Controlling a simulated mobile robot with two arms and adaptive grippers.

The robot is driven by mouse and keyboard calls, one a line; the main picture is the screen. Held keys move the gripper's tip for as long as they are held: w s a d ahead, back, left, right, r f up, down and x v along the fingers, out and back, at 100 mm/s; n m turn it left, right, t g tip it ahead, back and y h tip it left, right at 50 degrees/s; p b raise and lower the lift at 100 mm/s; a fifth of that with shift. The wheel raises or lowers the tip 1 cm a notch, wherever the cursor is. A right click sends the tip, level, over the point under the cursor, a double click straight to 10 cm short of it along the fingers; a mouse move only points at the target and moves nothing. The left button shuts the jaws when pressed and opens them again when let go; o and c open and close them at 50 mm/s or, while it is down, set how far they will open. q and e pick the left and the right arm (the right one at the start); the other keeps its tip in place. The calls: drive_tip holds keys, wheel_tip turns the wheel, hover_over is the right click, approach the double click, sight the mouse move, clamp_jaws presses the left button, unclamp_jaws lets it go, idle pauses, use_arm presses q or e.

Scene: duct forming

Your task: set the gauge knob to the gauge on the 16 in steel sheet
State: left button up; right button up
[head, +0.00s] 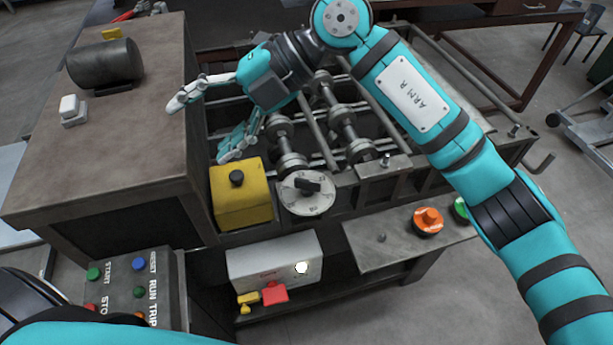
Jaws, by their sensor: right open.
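The gauge knob is a black pointer handle (308,185) on a round pale dial (307,205), set on the front of the roller machine (285,130). The dial's markings are too small to read. My right gripper (199,132) is open and empty, with its fingers spread above the left part of the machine. It is up and to the left of the knob, apart from it. My left gripper is out of view; only part of that arm shows at the bottom left. I cannot make out a 16 in steel sheet or its gauge marking.
A yellow box with a black knob (240,195) stands just left of the dial. A brown cabinet (130,150) rises at the left. A button panel (135,285) is at lower left. An orange button (428,222) sits on the front shelf at right.

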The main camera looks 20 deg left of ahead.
drive_tip(key=w+d+f+m+t+h, duration=0.2)
drive_tip(key=w+d+t+h, duration=0.2)
drive_tip(key=w+d+h, duration=0.25)
drive_tip(key=m+t+h, duration=0.1)
drive_tip(key=t+h, duration=0.1)
drive_tip(key=h, duration=0.1)
approach(308, 181)
wheel_tip(308, 181, down, 9)
drive_tip(key=p, duration=0.5)
drive_tip(key=shift+s+a+r, duration=0.1)
drive_tip(key=shift+a, duration=0.1)
drive_tip(key=shift+f, duration=0.45)
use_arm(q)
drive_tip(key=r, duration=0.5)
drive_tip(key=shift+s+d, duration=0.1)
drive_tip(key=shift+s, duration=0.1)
use_arm(e)
drive_tip(key=shift+c, duration=0.3)
drive_tip(key=c, duration=1.1)
